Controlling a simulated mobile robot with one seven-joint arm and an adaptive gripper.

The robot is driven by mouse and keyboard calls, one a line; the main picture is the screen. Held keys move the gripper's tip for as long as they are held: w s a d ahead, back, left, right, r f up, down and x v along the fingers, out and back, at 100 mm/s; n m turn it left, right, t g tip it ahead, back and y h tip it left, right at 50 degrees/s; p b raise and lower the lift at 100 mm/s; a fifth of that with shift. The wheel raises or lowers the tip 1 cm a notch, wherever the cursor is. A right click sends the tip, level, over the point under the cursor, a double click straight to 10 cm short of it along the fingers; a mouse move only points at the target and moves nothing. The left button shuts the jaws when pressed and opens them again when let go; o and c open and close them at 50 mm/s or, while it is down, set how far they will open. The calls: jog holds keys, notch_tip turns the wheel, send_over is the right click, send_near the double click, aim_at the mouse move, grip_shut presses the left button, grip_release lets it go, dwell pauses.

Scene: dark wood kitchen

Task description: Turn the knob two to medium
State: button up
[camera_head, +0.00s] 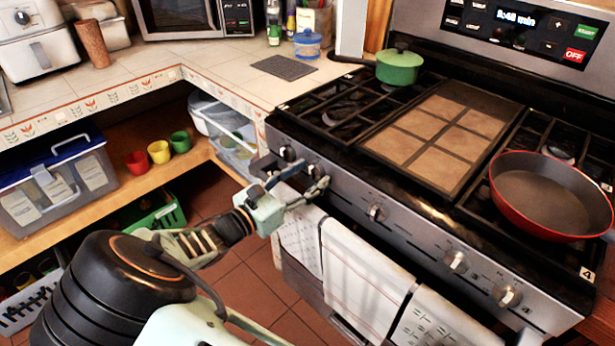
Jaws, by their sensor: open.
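The stove (350,185) has a row of several round silver knobs along its front panel. The leftmost knob (287,153) and the second knob from the left (314,171) are near my gripper (311,176). My gripper is open in front of the panel, its fingers pointing at the second knob, with one finger on each side of it. I cannot tell whether the fingers touch the knob. The knob's setting mark is too small to read and partly hidden by the fingers. The middle knob (375,212) and two right knobs (455,261) stand clear.
A green lidded pot (399,68) stands on the back left of the stove and a red pan (549,195) on the right. Towels (360,265) hang from the oven handle below the panel. The counter corner (215,75) and open shelf are left.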

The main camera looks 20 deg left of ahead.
jog(key=shift+c, duration=0.5)
jog(key=c, duration=1.1)
jog(key=shift+o, duration=0.2)
